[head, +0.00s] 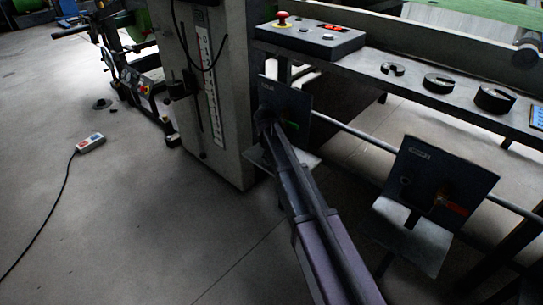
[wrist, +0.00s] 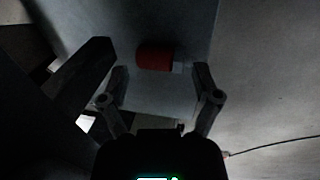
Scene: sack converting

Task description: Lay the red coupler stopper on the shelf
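The red coupler stopper (wrist: 155,56), a short red cylinder with a pale grey end, shows in the wrist view against a grey plate (wrist: 185,25). It lies sideways, just beyond and between my fingertips, with a gap on each side. I cannot tell whether it rests on the plate. My gripper (wrist: 160,75) is open, its two fingers apart. In the head view my gripper (head: 268,118) is at the left bracket (head: 296,103), which has a tilted back plate and a lower ledge (head: 306,159). My arm hides the stopper there.
A second bracket (head: 465,180) with an orange lever stands to the right. A grey machine column (head: 220,150) is close at left. Above is a bench (head: 465,92) with several dark rings and a control box (head: 312,40). A cabled pendant (head: 90,142) lies on open floor.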

